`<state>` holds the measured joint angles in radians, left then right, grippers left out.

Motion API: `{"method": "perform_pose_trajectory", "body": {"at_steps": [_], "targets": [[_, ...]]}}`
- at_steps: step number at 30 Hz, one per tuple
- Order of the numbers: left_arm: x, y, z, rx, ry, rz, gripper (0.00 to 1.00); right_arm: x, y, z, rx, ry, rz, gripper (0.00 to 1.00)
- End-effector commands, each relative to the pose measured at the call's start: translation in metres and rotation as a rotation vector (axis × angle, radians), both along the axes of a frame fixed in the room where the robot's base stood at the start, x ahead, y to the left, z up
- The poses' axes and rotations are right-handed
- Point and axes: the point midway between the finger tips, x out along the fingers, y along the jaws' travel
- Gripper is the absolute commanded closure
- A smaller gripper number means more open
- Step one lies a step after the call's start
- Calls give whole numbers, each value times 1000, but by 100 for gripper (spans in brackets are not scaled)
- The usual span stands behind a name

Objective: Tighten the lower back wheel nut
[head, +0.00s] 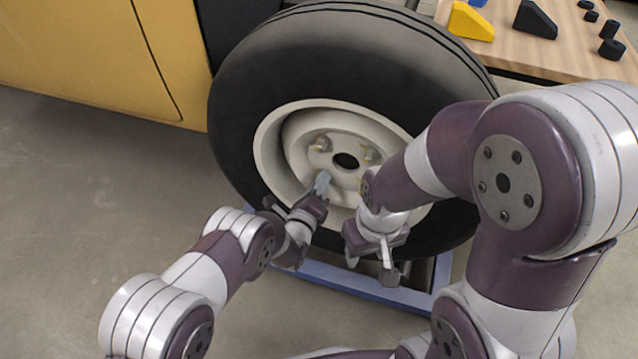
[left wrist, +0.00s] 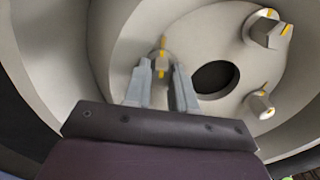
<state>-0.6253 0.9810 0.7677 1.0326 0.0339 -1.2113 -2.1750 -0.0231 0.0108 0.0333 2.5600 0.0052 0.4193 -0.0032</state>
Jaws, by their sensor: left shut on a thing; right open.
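The wheel (head: 345,60) has a black tire and a cream rim, with a dark centre hole (head: 346,161). My left gripper (head: 322,184) reaches the hub's lower left in the head view. In the left wrist view its grey fingers (left wrist: 164,88) are shut on a wheel nut (left wrist: 162,63) with yellow marks, left of the hole. Two other fastenings with yellow marks show there: one at upper right (left wrist: 266,30), one at right (left wrist: 260,104). In the head view nuts show at upper left (head: 322,144) and right (head: 370,156). My right gripper (head: 371,268) is open and empty, low before the tire.
A blue frame (head: 345,279) lies on the floor under the wheel. A wooden table (head: 575,55) at upper right holds a yellow block (head: 470,21), a black wedge (head: 535,20) and several black cylinders. A yellow panel (head: 75,55) stands at left. The floor at left is clear.

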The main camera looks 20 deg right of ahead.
Motion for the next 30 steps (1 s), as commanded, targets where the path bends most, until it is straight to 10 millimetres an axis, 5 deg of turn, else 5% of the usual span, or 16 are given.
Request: {"method": "perform_pose_trajectory", "body": {"at_steps": [10,11,13,23,30], "targets": [[-1,-1,-1,5,0,-4,100,0,0,0,0,0,0,50],[-1,-1,-1,5,0,-4,72,0,0,0,0,0,0,50],[-1,-1,-1,4,1,-4,50,0,0,0,0,0,0,50],[-3,2,1,3,0,-1,50,0,0,4,0,0,0,50],[-49,32,7,5,4,-2,50,0,0,39,0,0,0,50]]}}
